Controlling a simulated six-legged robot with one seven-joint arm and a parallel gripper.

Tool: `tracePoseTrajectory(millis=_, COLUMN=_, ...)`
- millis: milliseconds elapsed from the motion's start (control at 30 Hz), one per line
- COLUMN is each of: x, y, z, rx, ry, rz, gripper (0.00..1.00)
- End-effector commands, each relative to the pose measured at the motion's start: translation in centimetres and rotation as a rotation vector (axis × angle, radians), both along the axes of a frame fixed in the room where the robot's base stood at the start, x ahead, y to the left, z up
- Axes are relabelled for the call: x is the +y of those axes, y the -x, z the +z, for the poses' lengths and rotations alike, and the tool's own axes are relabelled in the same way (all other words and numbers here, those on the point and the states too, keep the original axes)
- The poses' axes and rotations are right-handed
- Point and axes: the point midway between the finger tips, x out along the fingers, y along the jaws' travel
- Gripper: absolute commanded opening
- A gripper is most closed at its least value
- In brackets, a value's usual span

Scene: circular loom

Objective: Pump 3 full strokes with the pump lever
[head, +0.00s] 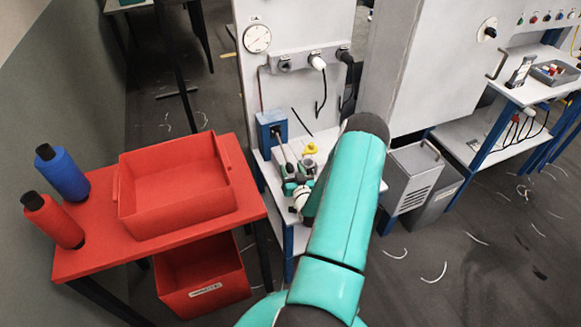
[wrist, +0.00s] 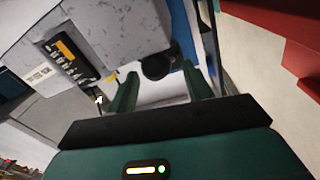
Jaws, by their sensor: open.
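The pump is a blue block (head: 271,130) on the white bench beside the tall machine panel. A grey lever (head: 284,153) slopes down from it towards my gripper (head: 297,188). In the wrist view my gripper (wrist: 160,73) is open, its two green fingers apart. A round black end (wrist: 157,66), which looks like the lever's grip, shows between or just beyond the fingertips. I cannot tell whether the fingers touch it. A blue surface (wrist: 183,32) lies behind it, likely the pump body. My arm hides part of the bench in the head view.
A red table (head: 90,262) with an open red bin (head: 178,212) and blue and red spools stands at left. A gauge (head: 257,38) is on the panel above the pump. A yellow part (head: 310,148) sits beside the lever. Grey cabinets (head: 412,180) stand right of the bench.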

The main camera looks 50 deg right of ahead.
Motion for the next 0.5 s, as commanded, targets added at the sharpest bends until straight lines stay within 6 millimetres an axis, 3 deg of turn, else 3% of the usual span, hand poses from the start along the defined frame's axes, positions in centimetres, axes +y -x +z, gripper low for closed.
tracePoseTrajectory(millis=300, x=4.1, y=5.8, z=0.0, rx=0.002, ry=-0.003, rz=-0.001, gripper=0.5)
tracePoseTrajectory(millis=500, x=6.0, y=8.6, z=0.0, rx=0.001, ry=-0.002, rz=-0.003, gripper=0.5)
